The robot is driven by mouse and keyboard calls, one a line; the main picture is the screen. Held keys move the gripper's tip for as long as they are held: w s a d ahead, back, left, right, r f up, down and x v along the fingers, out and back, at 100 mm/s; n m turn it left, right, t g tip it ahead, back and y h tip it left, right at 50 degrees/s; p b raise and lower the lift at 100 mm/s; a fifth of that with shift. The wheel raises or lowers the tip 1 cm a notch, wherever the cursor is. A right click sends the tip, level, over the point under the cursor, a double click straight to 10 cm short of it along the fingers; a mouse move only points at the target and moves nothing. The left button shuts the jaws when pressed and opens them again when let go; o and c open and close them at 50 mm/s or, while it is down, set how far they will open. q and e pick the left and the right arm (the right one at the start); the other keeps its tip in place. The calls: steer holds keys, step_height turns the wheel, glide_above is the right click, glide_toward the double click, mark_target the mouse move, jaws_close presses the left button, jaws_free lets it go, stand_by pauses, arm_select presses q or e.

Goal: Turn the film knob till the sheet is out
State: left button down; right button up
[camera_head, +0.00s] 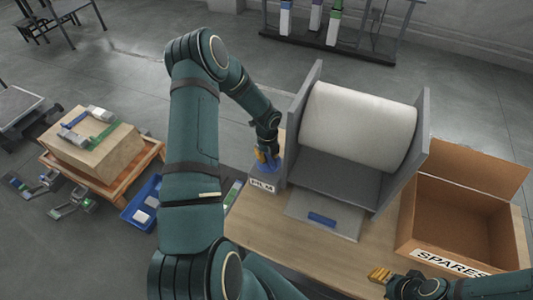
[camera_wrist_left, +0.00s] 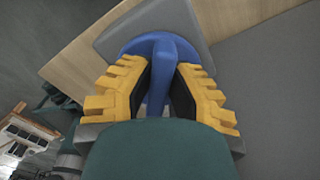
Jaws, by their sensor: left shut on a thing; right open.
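The blue film knob (camera_wrist_left: 159,48) sits on a grey block with a "FILM" label (camera_head: 262,185), at the left of the film dispenser. My left gripper (camera_head: 266,155) is shut on the knob's upright grip; in the left wrist view its yellow fingers stand on both sides of it. The white film roll (camera_head: 357,124) lies between the grey side plates of the dispenser. A grey flat sheet or plate (camera_head: 341,226) with a blue strip (camera_head: 322,219) lies at the front of the dispenser. My right gripper (camera_head: 380,275) is open over the table's front right, apart from the knob.
An open cardboard box labelled "SPARES" (camera_head: 449,265) stands at the table's right. A blue bin (camera_head: 143,204) with white pieces is left of the table (camera_head: 290,248). A cardboard box (camera_head: 97,150) sits on a wooden pallet further left. The table's front middle is clear.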

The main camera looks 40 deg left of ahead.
arm_select(q)
steer(key=m+p, duration=0.1)
steer(key=m, duration=0.2)
steer(key=shift+d+m, duration=0.15)
steer(key=shift+m, duration=0.25)
steer(key=shift+w+d+f+m+p, duration=0.1)
steer(key=shift+m+p, duration=0.3)
steer(key=shift+m, duration=0.5)
steer(key=shift+w+d+m+p, duration=0.1)
steer(key=shift+m+p, duration=0.3)
steer(key=shift+m, duration=0.5)
steer(key=c, duration=0.9)
jaws_free()
steer(key=shift+a, duration=0.1)
steer(key=shift+w, duration=0.1)
